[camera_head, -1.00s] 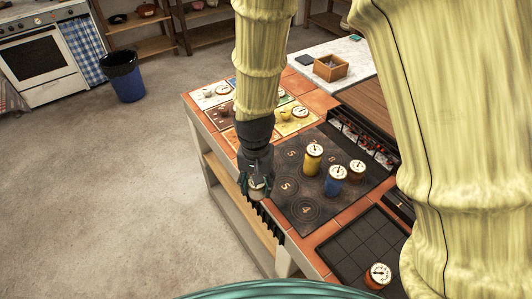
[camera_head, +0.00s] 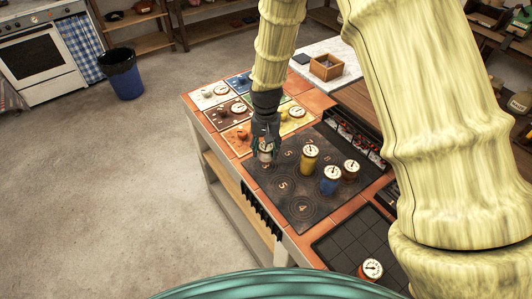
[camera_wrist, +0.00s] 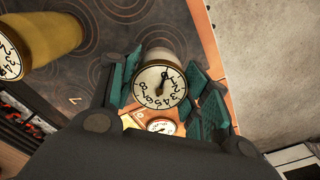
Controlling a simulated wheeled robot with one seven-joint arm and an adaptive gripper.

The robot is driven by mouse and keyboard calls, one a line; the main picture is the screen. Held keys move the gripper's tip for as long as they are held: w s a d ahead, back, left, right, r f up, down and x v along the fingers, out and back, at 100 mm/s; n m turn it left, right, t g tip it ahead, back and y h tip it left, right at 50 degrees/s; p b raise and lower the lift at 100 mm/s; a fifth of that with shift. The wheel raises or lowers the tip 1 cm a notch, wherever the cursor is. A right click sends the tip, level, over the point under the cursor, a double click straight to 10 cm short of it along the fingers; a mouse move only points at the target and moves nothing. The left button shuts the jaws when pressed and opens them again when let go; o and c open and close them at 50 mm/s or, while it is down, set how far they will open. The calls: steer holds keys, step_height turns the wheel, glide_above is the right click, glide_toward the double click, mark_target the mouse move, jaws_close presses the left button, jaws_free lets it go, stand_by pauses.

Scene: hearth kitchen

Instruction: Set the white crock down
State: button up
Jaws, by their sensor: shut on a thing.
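The white crock (camera_head: 266,147) has a round numbered dial on its lid. My gripper (camera_head: 265,144) is shut on it, at the left edge of the dark hob plate with ringed, numbered spots. In the wrist view the white crock (camera_wrist: 160,84) sits between the teal finger pads of my gripper (camera_wrist: 163,92). Its dial faces the camera and hides its base, so I cannot tell whether it touches the plate. The dark plate (camera_head: 303,208) also holds a yellow crock (camera_head: 309,160), a blue crock (camera_head: 330,181) and a brown-sided crock (camera_head: 350,171).
A red crock (camera_head: 370,270) stands at the front on a dark gridded tray (camera_head: 345,238). A wooden box (camera_head: 326,67) sits on the pale counter. The plate's front left has free room.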

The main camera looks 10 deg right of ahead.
mark_target(266, 154)
steer(key=shift+f+p, duration=0.75)
steer(key=shift+f, duration=0.9)
steer(key=shift+f, duration=0.2)
steer(key=o, duration=1.2)
steer(key=shift+r, duration=0.25)
steer(key=shift+r+b, duration=1.75)
steer(key=shift+r, duration=4.2)
